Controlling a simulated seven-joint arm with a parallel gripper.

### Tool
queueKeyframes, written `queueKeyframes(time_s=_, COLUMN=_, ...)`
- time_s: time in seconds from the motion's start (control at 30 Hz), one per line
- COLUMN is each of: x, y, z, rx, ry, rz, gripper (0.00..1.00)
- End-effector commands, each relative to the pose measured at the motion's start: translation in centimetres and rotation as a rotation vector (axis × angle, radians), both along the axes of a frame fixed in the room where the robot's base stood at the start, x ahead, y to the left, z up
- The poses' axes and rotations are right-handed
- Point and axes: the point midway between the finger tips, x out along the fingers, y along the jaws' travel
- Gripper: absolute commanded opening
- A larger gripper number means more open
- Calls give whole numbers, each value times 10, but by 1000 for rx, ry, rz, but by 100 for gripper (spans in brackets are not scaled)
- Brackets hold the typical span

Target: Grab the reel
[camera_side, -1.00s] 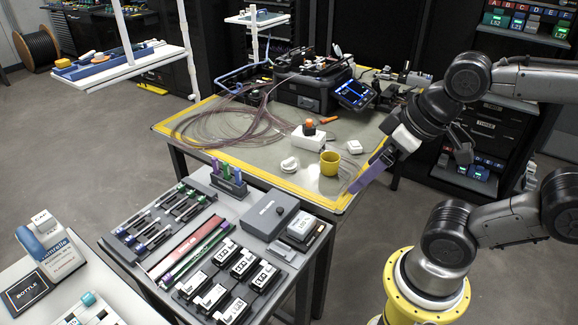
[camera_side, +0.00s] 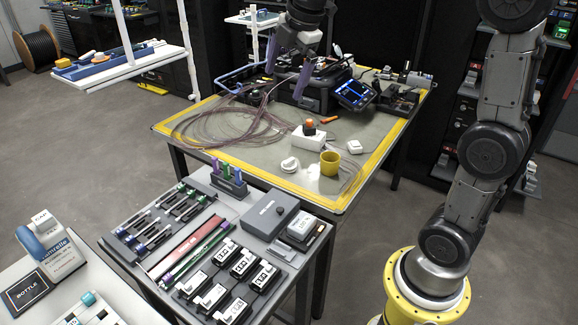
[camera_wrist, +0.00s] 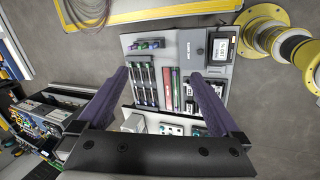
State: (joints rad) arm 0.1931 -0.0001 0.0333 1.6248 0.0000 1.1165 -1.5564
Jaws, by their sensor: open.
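My gripper (camera_side: 283,86) is open and empty. Its two purple fingers hang over the back left of the glass-topped table, near the loose coil of thin fibre (camera_side: 225,127). In the wrist view my gripper (camera_wrist: 158,72) shows both fingers spread, with nothing between them. A small yellow cylinder (camera_side: 330,164), cup- or reel-like, stands at the table's front right, well away from my gripper. A large black cable reel (camera_side: 37,47) stands on the floor at the far left. I cannot tell which one is the task's reel.
A black splicing machine (camera_side: 305,88) with a lit screen (camera_side: 354,94) stands close to the right of my gripper. A tool bench (camera_side: 150,250) with cassettes is in front. A white shelf (camera_side: 125,62) is at left.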

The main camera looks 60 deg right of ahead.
Motion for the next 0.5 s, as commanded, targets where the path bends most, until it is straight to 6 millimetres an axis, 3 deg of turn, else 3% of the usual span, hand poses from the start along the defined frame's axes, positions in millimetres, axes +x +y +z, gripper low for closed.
queueKeyframes(time_s=0.03, x=20, y=-14, z=-11, rx=-13, ry=30, rz=27, gripper=100)
queueKeyframes(time_s=0.2, x=71, y=-58, z=-53, rx=-40, ry=117, rz=114, gripper=100)
queueKeyframes(time_s=0.33, x=101, y=-96, z=-100, rx=-33, ry=186, rz=137, gripper=100)
queueKeyframes(time_s=0.5, x=119, y=-140, z=-168, rx=7, ry=268, rz=90, gripper=100)
